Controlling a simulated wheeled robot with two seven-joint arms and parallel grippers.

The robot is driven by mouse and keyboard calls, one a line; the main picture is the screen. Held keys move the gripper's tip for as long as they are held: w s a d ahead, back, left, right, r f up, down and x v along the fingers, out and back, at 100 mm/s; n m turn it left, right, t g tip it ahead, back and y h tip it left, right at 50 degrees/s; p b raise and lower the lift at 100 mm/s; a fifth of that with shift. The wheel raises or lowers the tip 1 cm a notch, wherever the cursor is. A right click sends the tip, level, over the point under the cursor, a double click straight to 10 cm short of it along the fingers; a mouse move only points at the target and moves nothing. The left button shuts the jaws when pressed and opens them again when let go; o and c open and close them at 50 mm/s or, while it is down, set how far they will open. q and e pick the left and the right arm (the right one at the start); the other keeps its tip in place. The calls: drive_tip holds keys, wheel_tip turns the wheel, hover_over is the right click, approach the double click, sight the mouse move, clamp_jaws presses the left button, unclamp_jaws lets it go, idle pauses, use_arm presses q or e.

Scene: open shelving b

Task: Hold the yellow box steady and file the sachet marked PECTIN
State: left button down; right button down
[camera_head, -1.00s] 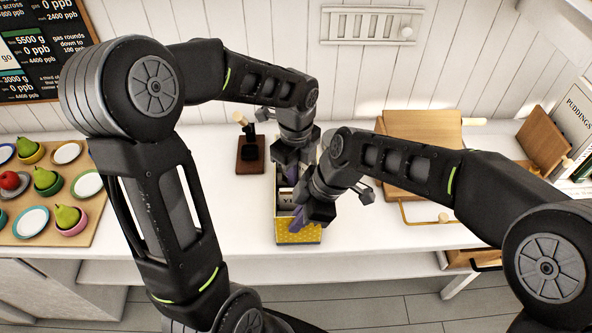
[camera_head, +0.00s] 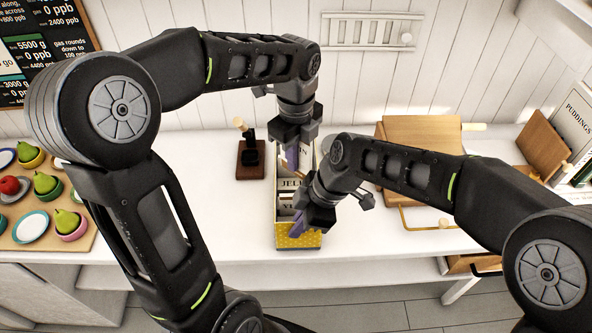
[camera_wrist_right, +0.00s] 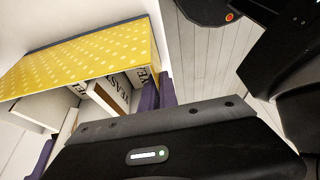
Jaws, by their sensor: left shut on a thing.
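The yellow box (camera_head: 297,240) with white dots stands on the white counter. Upright cards, one reading JELLY, show inside it. My left gripper (camera_head: 293,155) is above the box's back part and is shut on a pale sachet (camera_head: 308,156); only its last letters, seemingly "IN", show beside the jaws. My right gripper (camera_head: 298,222) is low at the box's front end, its purple fingers apart. In the right wrist view the box (camera_wrist_right: 85,60) lies close by the fingers, with a card marked YEAST (camera_wrist_right: 118,88) inside. Whether the fingers touch the box is hidden.
A dark brown stand (camera_head: 250,160) is left of the box. A tray (camera_head: 75,235) with pears and plates is at far left.

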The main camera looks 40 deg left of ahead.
sight(297, 176)
use_arm(q)
drive_tip(key=shift+r, duration=1.15)
drive_tip(key=shift+d+f+n, duration=0.1)
drive_tip(key=shift+f+n, duration=0.2)
drive_tip(key=shift+f, duration=0.3)
drive_tip(key=shift+f+n, duration=0.55)
drive_tip(key=shift+n, duration=0.65)
drive_tip(key=n, duration=0.3)
drive_tip(key=shift+w+f, duration=0.1)
drive_tip(key=shift+f, duration=0.25)
drive_tip(key=n, duration=0.2)
drive_tip(key=shift+w+n, duration=0.1)
drive_tip(key=shift+n, duration=0.3)
drive_tip(key=shift+f, duration=0.15)
drive_tip(key=shift+f, duration=2.8)
drive_tip(key=shift+f, duration=1.85)
